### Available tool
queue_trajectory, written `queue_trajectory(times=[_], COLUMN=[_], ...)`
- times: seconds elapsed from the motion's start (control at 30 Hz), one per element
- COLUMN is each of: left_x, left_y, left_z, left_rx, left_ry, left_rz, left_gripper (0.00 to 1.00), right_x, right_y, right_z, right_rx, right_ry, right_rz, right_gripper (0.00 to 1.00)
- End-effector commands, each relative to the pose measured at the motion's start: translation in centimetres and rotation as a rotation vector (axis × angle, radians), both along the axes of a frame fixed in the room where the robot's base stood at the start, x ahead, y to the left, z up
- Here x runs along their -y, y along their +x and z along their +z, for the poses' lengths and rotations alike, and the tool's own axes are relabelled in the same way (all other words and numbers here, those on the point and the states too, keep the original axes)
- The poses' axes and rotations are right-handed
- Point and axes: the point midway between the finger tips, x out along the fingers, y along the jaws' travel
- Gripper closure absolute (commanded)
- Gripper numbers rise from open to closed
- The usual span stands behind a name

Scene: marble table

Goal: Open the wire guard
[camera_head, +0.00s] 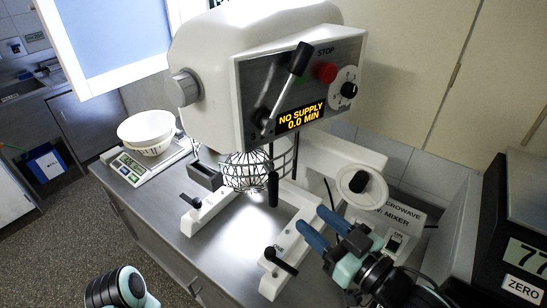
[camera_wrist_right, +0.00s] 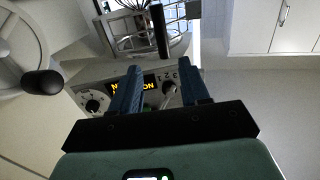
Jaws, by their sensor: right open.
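The wire guard (camera_head: 246,172) is a dark wire cage under the head of the white mixer (camera_head: 250,75). A black upright handle (camera_head: 273,188) hangs at its front right side. Wires of the guard (camera_wrist_right: 180,18) and the black handle (camera_wrist_right: 158,30) also show at the top of the right wrist view. My right gripper (camera_head: 311,217), with blue fingers, is open and empty, to the right of and below the handle and apart from it. The fingers (camera_wrist_right: 160,78) stand apart in the wrist view. My left gripper is not in view.
A black-knobbed lever (camera_head: 298,62) and a red stop button (camera_head: 326,72) are on the mixer's front; the display reads "NO SUPPLY 0.0 MIN". A round hand wheel (camera_head: 362,186) stands at right. White bowls (camera_head: 148,130) sit on a scale at left. A black instrument (camera_head: 520,225) is at far right.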

Motion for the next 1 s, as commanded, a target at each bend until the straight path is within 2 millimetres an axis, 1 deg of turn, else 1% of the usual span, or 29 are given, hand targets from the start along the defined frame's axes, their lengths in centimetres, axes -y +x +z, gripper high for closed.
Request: queue_trajectory(times=[0.13, 0.27, 0.47, 0.6, 0.7, 0.83, 1.0], left_x=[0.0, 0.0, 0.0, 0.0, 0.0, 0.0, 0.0], left_y=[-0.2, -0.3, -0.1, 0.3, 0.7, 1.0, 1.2], left_z=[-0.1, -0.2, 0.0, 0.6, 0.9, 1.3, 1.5], left_rx=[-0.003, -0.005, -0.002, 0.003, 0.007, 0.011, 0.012], left_ry=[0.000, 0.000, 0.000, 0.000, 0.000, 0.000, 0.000], left_rz=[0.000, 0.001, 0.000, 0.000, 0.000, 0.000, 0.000], left_gripper=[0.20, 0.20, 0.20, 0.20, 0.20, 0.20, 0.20], right_x=[-0.3, -1.2, -3.8, -5.7, -6.8, -7.8, -8.4], right_y=[0.2, 1.4, 4.6, 7.0, 8.3, 9.6, 10.3], right_z=[-0.1, -0.2, -0.2, 0.0, 0.0, 0.0, 0.0], right_rx=[0.001, -0.003, -0.004, 0.000, 0.000, 0.000, 0.002], right_ry=[-0.001, -0.001, 0.000, 0.000, 0.000, 0.000, -0.001], right_rz=[0.001, 0.001, 0.002, 0.002, 0.001, 0.002, 0.000], right_gripper=[0.54, 0.54, 0.54, 0.54, 0.54, 0.54, 0.54])
